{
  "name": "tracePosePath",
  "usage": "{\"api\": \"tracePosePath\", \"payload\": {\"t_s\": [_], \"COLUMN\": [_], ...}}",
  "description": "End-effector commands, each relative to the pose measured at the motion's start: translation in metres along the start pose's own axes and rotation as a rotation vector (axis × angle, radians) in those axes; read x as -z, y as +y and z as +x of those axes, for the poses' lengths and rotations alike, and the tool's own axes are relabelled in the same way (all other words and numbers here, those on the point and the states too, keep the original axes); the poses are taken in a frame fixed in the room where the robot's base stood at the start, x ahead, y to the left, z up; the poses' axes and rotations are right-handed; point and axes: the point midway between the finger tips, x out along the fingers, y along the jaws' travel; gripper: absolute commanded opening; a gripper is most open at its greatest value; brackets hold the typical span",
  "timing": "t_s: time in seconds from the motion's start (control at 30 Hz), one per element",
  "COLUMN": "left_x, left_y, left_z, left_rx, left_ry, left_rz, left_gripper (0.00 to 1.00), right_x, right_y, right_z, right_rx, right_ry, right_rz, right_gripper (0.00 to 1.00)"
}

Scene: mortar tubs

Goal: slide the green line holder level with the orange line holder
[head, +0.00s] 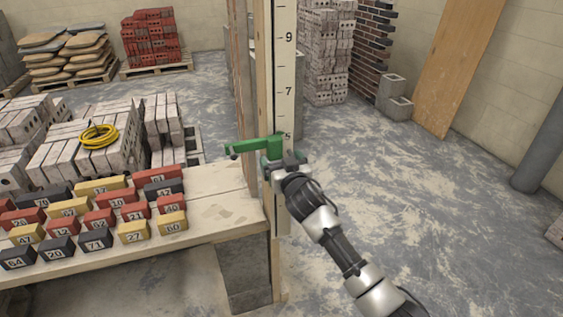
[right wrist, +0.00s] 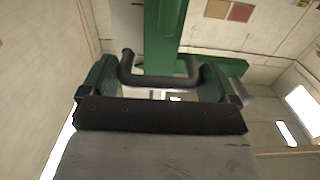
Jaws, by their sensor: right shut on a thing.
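The green line holder (head: 250,146) sits on the upright marked post (head: 284,65), just below the number 5, with its arm reaching left. My right gripper (head: 284,165) is at the holder, in front of the post. In the right wrist view, the green holder (right wrist: 165,30) fills the upper middle, and its black handle (right wrist: 160,81) lies between the fingers of my right gripper (right wrist: 157,85). The gripper is shut on the holder by this handle. The orange line holder is not visible in either view. My left gripper is not in view.
A wooden bench (head: 218,208) with several numbered red, yellow and dark blocks stands left of the post. Grey bricks with a yellow coil (head: 99,137) lie behind it. A wooden post (head: 264,60) stands beside the marked one. The floor (head: 430,200) to the right is clear.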

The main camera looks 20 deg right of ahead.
Motion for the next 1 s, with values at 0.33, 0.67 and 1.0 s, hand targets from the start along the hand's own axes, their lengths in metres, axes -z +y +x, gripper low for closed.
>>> {"api": "tracePosePath", "payload": {"t_s": [0.33, 0.67, 1.0], "left_x": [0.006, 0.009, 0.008], "left_y": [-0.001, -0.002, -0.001], "left_z": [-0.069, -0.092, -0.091], "left_rx": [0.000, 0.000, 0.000], "left_ry": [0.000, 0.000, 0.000], "left_rz": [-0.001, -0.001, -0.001], "left_gripper": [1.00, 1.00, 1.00], "right_x": [0.091, 0.122, 0.120], "right_y": [0.002, 0.002, 0.002], "right_z": [0.000, 0.000, 0.000], "right_rx": [-0.002, -0.002, -0.002], "right_ry": [0.022, 0.021, 0.021], "right_rz": [0.001, 0.000, 0.000], "right_gripper": [0.47, 0.47, 0.94]}}
